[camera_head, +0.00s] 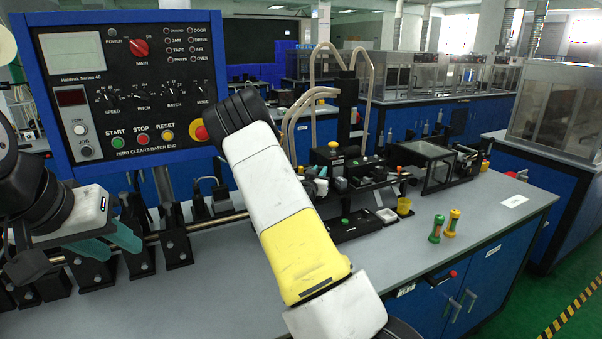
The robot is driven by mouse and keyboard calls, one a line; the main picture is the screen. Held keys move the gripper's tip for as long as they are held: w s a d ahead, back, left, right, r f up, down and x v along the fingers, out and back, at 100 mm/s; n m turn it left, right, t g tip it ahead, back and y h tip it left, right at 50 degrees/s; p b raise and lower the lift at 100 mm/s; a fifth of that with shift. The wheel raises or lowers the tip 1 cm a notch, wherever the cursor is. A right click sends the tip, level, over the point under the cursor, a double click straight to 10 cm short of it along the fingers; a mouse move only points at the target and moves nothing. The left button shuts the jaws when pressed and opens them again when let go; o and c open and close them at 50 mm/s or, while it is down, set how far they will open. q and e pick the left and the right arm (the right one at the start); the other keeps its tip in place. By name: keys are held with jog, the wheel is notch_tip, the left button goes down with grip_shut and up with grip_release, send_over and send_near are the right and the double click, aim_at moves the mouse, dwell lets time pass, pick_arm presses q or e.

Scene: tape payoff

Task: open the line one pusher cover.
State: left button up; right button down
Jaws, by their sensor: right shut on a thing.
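A low clear cover in a black frame (425,163) stands on the bench at the right of the small machine. It looks closed; I cannot tell for sure that it is the line one pusher cover. My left gripper (108,242) is at the lower left, its teal fingers apart and empty, over the black blocks. My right arm rises across the middle and hides part of the machine. Only a bit of my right gripper (320,185) seems to show behind it, beside the machine. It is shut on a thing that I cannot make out.
A blue control panel (127,168) stands at the left. A black control box with a yellow-topped button (334,148) and tubes stands mid-bench.

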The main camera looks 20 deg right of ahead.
dwell(0.4)
jog(key=shift+d, duration=0.45)
jog(key=c, duration=1.3)
grip_release()
jog(key=shift+a, duration=0.1)
jog(key=v, duration=0.7)
jog(key=shift+s+a, duration=0.25)
jog(key=shift+s, duration=0.05)
